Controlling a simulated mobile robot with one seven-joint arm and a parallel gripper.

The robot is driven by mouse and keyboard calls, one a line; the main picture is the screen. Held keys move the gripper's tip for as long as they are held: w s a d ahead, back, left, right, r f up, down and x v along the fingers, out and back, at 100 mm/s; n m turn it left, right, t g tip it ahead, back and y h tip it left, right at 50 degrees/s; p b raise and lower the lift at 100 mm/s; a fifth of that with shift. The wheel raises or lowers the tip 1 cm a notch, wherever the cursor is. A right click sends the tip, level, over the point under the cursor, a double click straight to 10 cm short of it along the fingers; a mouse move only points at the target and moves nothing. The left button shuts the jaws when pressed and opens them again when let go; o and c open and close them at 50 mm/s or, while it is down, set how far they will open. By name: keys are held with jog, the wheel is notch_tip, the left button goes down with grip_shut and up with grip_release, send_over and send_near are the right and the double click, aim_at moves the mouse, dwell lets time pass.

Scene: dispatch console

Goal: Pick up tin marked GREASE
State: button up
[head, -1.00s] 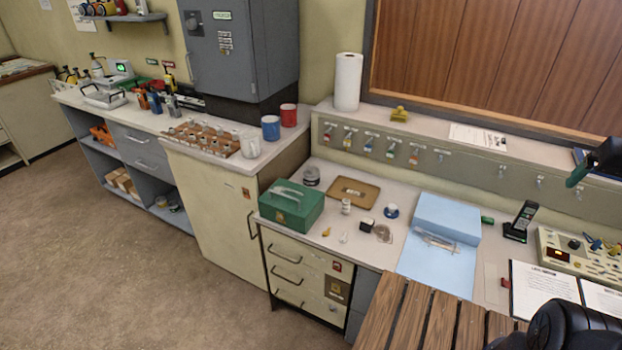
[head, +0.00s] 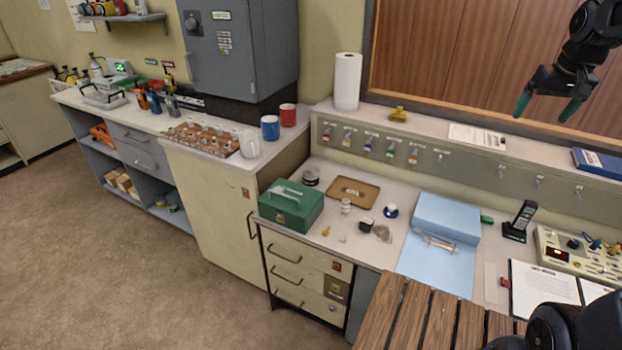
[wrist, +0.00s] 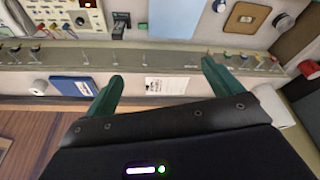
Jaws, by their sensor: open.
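I cannot read the word GREASE on anything. Small round containers on the desk include a dark grey tin (head: 311,177) behind the green box, a pale jar (head: 346,206) in front of the brown tray, and a blue-and-white round one (head: 391,211) beside a dark cube (head: 367,224). I cannot tell which is the marked tin. My gripper (head: 546,107) hangs at the upper right, before the wood panel, above the raised ledge and far from these. In the wrist view, my gripper (wrist: 162,72) has its green fingers apart with nothing between them.
A green box (head: 291,206), a brown tray (head: 354,191) and a blue pad (head: 436,265) lie on the desk. A phone (head: 520,222) stands right. A paper roll (head: 347,82) and blue book (head: 597,162) are on the ledge. A slatted wooden surface (head: 430,310) is in front.

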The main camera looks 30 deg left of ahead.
jog(key=w+a+f+n+g, duration=0.1)
jog(key=w+a+f+n, duration=0.2)
jog(key=w+a, duration=1.05)
jog(key=w+a+f+n+g, duration=0.15)
jog(key=a+f, duration=0.25)
jog(key=a, duration=0.6)
jog(key=w+a+f+n+t, duration=0.15)
jog(key=a+f, duration=0.25)
jog(key=a, duration=0.6)
jog(key=n+g, duration=0.2)
jog(key=n, duration=0.2)
send_near(311, 177)
jog(key=shift+h, duration=0.4)
jog(key=w, duration=0.1)
jog(key=w+a+f, duration=0.1)
jog(key=w+f, duration=0.1)
jog(key=shift+w+a, duration=0.25)
jog(key=shift+a, duration=0.15)
jog(key=shift+a+f, duration=0.1)
jog(key=shift+f, duration=0.45)
notch_tip(311, 177, down, 10)
jog(key=shift+a+r, duration=0.1)
jog(key=shift+a, duration=0.05)
jog(key=shift+c, duration=0.3)
jog(key=c, duration=1.1)
